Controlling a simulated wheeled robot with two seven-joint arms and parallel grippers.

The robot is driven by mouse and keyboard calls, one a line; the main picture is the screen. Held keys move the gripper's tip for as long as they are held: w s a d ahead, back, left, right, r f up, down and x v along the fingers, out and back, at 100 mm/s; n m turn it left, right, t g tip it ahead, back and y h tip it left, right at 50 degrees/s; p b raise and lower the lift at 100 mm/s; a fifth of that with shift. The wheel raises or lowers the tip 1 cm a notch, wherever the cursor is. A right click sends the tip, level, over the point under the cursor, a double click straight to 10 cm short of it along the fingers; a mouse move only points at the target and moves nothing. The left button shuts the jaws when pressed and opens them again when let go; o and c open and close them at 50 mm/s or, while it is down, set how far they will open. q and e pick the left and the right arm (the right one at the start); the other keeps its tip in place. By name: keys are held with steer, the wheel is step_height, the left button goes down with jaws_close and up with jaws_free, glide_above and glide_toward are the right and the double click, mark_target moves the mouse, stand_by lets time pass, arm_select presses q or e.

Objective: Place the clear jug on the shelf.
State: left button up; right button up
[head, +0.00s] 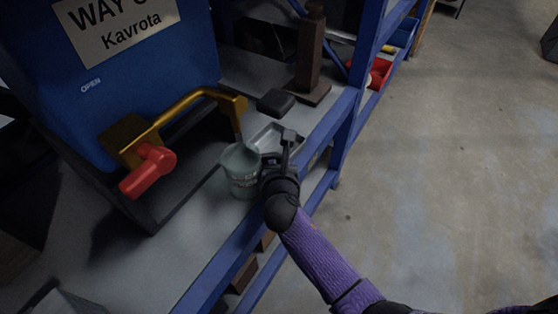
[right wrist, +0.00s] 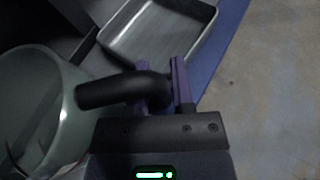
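The clear jug (head: 241,172) is a greenish see-through cup with markings and a black handle. In the head view it is about upright, just below the spout of a brass tap, close to the shelf's front edge. Whether its base touches the surface I cannot tell. My right gripper (head: 282,158) is at the jug's right side. In the right wrist view the black handle (right wrist: 122,90) runs between the fingers of my right gripper (right wrist: 166,88), which look closed on it; the jug wall (right wrist: 45,110) fills the left. My left gripper is not in view.
The blue container (head: 130,80) has a brass tap (head: 185,105) with a red knob (head: 148,172). A metal tray (head: 268,137) lies behind the jug; a dark block (head: 276,102) and a brown post (head: 309,55) stand further back. A blue shelf upright (head: 360,80) is to the right.

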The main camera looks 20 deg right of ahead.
steer(key=shift+o, duration=0.7)
steer(key=shift+s+f, duration=0.1)
steer(key=shift+f, duration=0.15)
steer(key=shift+r, duration=0.4)
arm_select(q)
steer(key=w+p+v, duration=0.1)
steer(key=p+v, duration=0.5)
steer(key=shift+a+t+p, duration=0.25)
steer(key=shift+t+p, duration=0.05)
steer(key=shift+p, duration=0.1)
arm_select(e)
steer(key=v, duration=1.1)
steer(key=shift+s+r, duration=0.2)
steer(key=shift+s, duration=0.15)
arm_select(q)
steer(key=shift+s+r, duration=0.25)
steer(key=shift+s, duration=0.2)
arm_select(e)
steer(key=shift+a, duration=0.1)
